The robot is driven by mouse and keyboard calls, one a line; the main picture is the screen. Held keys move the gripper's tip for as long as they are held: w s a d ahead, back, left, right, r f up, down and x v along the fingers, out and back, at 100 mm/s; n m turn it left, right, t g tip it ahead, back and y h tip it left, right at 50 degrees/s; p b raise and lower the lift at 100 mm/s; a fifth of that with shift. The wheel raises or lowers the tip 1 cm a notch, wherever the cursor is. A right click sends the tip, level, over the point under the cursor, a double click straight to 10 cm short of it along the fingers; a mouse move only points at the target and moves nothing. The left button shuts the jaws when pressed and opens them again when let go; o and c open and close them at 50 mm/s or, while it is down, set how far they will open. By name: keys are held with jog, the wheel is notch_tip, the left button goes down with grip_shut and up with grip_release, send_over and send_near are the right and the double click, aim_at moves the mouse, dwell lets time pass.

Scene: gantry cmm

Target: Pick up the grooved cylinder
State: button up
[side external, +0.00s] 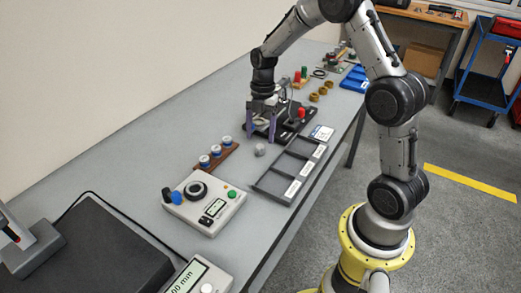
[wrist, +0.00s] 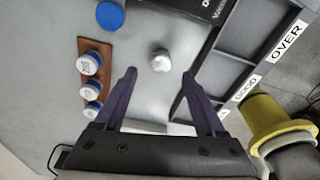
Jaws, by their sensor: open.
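A small light grey cylinder (side external: 260,149) stands alone on the grey table, between the wooden rack and the sorting tray. It also shows in the wrist view (wrist: 160,61), where its grooves are too small to make out. My gripper (side external: 261,131) points down above the table, just behind the cylinder in the side view. In the wrist view its two purple fingers (wrist: 159,75) are spread wide and nothing is between them. The cylinder lies just beyond the fingertips there, about midway between them.
A wooden rack (wrist: 95,72) with blue-and-white capped pieces stands left of the cylinder. A dark sorting tray (wrist: 240,45) with labelled compartments lies to the right. A control box (side external: 205,206) sits nearer the camera. A black fixture (side external: 290,126) with a red knob is behind my gripper.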

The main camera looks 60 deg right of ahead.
aim_at(260, 146)
jog(key=shift+f, duration=1.95)
grip_shut()
